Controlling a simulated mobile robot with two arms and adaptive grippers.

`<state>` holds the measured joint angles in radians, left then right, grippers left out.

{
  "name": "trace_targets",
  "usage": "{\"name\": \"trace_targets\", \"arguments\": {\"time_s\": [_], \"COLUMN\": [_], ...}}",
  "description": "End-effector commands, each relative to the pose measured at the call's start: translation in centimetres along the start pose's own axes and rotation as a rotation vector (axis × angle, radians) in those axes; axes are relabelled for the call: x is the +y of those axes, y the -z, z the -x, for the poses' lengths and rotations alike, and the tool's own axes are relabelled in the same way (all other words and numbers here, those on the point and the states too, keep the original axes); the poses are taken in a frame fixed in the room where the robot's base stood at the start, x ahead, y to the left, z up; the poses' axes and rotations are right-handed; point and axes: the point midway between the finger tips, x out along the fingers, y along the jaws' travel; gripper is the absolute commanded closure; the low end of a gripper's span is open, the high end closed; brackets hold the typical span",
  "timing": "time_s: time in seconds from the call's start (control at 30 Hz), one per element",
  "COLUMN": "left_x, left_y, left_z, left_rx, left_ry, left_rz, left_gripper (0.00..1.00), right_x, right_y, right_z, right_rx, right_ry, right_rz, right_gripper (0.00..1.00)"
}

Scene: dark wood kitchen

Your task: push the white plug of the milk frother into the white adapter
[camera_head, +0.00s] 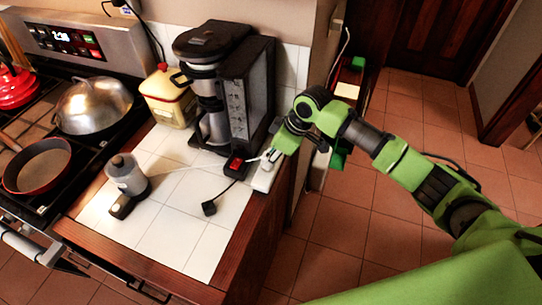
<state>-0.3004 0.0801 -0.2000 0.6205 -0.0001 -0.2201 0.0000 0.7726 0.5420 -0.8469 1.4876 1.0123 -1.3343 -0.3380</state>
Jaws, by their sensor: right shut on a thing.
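The milk frother (127,175), grey with a black base, stands on the white tiled counter. Its thin white cord (190,167) runs right across the tiles to my right gripper (271,154). My right gripper is shut on the white plug (266,158) at the counter's right edge. The plug is small and partly hidden by the fingers. The white adapter (262,180) lies on the counter just below the fingertips. I cannot tell whether plug and adapter touch. My left gripper is not in view.
A black coffee machine (258,95) stands close behind the adapter. A black plug (209,208) on a black cord lies in front. A yellow container (169,97) stands at the back. The stove (75,150) is at left.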

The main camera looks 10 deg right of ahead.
Motion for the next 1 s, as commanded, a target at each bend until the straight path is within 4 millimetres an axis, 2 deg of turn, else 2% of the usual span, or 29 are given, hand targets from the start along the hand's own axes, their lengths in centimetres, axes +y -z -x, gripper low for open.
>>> {"name": "trace_targets", "arguments": {"time_s": [0.57,1.0], "left_x": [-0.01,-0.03], "left_y": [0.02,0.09], "left_z": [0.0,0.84], "left_rx": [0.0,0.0], "left_ry": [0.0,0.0], "left_rz": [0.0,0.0], "left_gripper": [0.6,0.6], "right_x": [-0.01,-0.01], "right_y": [0.05,0.07], "right_z": [0.01,0.05], "right_rx": [0.001,0.001], "right_ry": [0.0,0.0], "right_rz": [0.001,0.001], "right_gripper": [0.99,0.99]}}
